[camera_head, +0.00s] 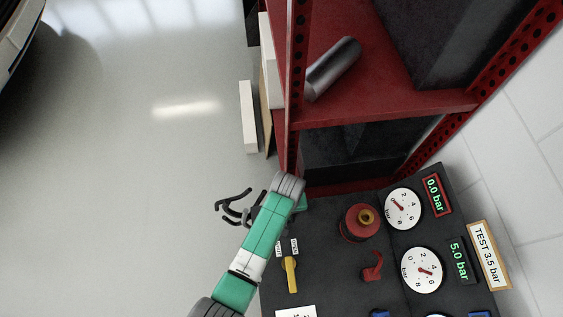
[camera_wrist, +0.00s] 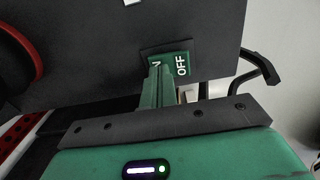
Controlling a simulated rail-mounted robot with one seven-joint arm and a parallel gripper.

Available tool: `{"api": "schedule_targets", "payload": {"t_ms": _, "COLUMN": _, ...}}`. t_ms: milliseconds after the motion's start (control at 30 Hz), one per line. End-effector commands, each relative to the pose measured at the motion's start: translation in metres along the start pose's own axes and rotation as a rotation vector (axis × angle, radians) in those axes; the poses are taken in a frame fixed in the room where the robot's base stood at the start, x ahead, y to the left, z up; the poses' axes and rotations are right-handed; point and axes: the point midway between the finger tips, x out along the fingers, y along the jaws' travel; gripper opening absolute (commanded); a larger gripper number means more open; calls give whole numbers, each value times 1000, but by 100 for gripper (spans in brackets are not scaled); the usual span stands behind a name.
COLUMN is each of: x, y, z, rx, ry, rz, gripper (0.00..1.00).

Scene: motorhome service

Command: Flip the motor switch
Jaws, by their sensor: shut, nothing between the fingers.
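The motor switch (camera_wrist: 183,66) is a green rocker with white lettering on a dark panel, seen in the wrist view. "OFF" reads clearly on its right half; on the left half only an "N" shows beside my fingers. My gripper (camera_wrist: 158,70) is shut and empty, its green fingers reaching to the switch and covering part of its left half. I cannot tell whether the tips touch it or which way the rocker is tilted. In the head view my arm hides the switch area; only a small green patch shows beside the wrist, and I cannot tell what it is.
The dark panel (camera_head: 330,268) carries a yellow lever (camera_head: 290,274), a red round fitting (camera_head: 359,224), a small red valve (camera_head: 372,267) and two gauges (camera_head: 402,209). Black hooked bars (camera_head: 235,207) stick out at its left edge. A red shelf (camera_head: 400,108) stands behind. Open floor lies left.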

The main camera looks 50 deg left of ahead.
Motion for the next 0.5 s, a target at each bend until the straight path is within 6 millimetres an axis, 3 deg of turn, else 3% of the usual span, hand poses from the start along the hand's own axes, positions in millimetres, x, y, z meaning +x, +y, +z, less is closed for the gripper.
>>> {"api": "schedule_targets", "payload": {"t_ms": 500, "x": -53, "y": 0, "z": 0, "rx": 0, "ry": 1, "rz": 0, "gripper": 0}}
